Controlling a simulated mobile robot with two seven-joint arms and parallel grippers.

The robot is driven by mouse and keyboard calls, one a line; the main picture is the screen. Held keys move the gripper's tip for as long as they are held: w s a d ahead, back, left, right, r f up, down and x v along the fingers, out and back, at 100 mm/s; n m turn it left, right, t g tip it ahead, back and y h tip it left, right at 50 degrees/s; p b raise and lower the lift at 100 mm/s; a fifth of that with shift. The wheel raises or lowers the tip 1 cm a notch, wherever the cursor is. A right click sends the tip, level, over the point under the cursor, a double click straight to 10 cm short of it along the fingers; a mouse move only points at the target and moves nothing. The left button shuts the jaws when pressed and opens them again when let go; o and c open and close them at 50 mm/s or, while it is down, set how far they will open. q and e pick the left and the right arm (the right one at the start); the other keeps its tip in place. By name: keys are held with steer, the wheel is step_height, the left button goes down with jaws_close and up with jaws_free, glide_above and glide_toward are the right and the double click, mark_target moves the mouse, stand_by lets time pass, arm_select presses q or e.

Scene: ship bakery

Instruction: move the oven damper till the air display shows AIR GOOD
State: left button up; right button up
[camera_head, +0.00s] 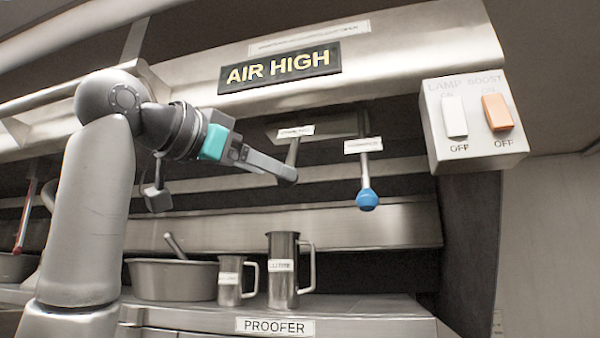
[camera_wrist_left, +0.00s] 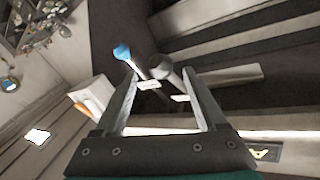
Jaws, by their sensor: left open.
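The air display (camera_head: 278,68) reads AIR HIGH in yellow letters on the steel hood. Two levers hang below it: one with a dark grey handle (camera_head: 293,153), the other with a blue knob (camera_head: 367,200). Their small labels are too blurred to read, so I cannot tell which is the damper. My left gripper (camera_head: 284,174) is at the dark grey handle. In the left wrist view, the open fingers (camera_wrist_left: 160,82) point at its grey end (camera_wrist_left: 163,67), which shows between the fingertips; contact is unclear. The blue knob (camera_wrist_left: 122,52) is just left of them. My right gripper is out of view.
A switch box (camera_head: 475,125) with LAMP and BOOST switches is at the right. Below, two metal jugs (camera_head: 284,272) (camera_head: 231,281) and a large pan (camera_head: 172,280) stand on the counter marked PROOFER (camera_head: 275,326). Space around the blue knob is clear.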

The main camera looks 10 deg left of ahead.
arm_select(q)
steer(key=p+x, duration=0.3)
steer(key=x, duration=0.5)
steer(key=shift+w, duration=0.2)
steer(key=shift+d, duration=0.1)
jaws_close()
stand_by(1.0)
